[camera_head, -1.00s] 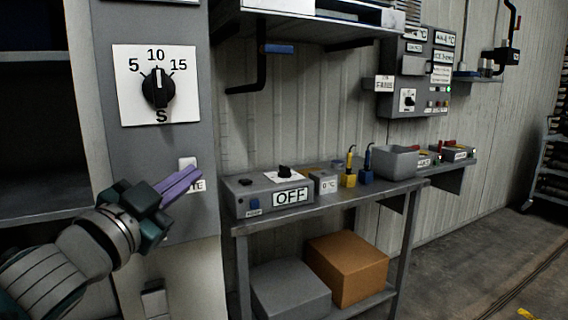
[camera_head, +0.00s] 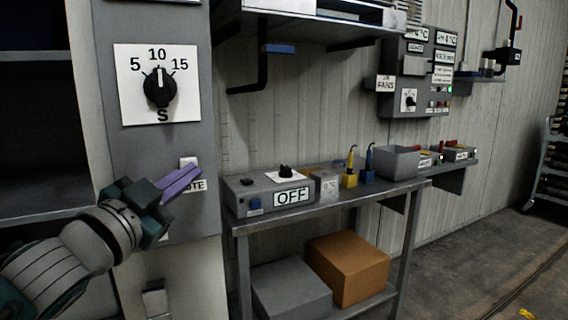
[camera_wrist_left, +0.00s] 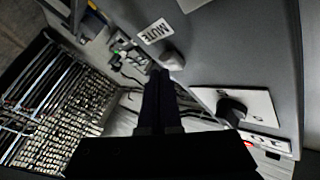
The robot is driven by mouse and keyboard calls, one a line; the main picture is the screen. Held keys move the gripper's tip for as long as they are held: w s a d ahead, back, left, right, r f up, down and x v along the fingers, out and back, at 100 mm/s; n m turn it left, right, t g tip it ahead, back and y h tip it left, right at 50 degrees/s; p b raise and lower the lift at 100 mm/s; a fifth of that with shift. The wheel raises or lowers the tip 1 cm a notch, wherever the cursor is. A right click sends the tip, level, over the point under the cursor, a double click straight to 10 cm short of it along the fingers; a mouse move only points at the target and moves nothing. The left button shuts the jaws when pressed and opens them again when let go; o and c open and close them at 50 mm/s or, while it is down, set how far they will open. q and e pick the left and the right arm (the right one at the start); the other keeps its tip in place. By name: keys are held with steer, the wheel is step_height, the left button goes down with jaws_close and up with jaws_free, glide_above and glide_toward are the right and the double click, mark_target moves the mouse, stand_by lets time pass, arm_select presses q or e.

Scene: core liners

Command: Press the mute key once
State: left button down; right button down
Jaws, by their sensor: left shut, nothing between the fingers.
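The mute key (camera_head: 188,162) is a small pale key on the grey panel at the left of the head view, below the dial. Its white label (camera_head: 197,186) is partly hidden by my fingers. In the left wrist view the key (camera_wrist_left: 172,60) is a rounded grey cap, and the label (camera_wrist_left: 155,31) reads MUTE. My left gripper (camera_head: 193,173) is shut and empty, its purple fingers slanting up in front of the panel by the key. In the left wrist view its dark fingertips (camera_wrist_left: 159,76) lie just beside the key; I cannot tell whether they touch it. My right gripper is not in view.
A black dial (camera_head: 158,88) on a white plate sits above the key. A metal bench (camera_head: 330,209) to the right carries a grey box with an OFF sign (camera_head: 291,197). A shelf (camera_head: 40,214) is at the left.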

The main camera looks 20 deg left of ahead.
arm_select(q)
steer(key=shift+w+a, duration=0.35)
steer(key=shift+a, duration=0.1)
stand_by(0.9)
steer(key=shift+s+d, duration=0.65)
steer(key=shift+d, duration=0.1)
steer(key=shift+p, duration=0.3)
steer(key=shift+s+d+p, duration=0.75)
steer(key=shift+s+d, duration=0.9)
steer(key=shift+d, duration=0.25)
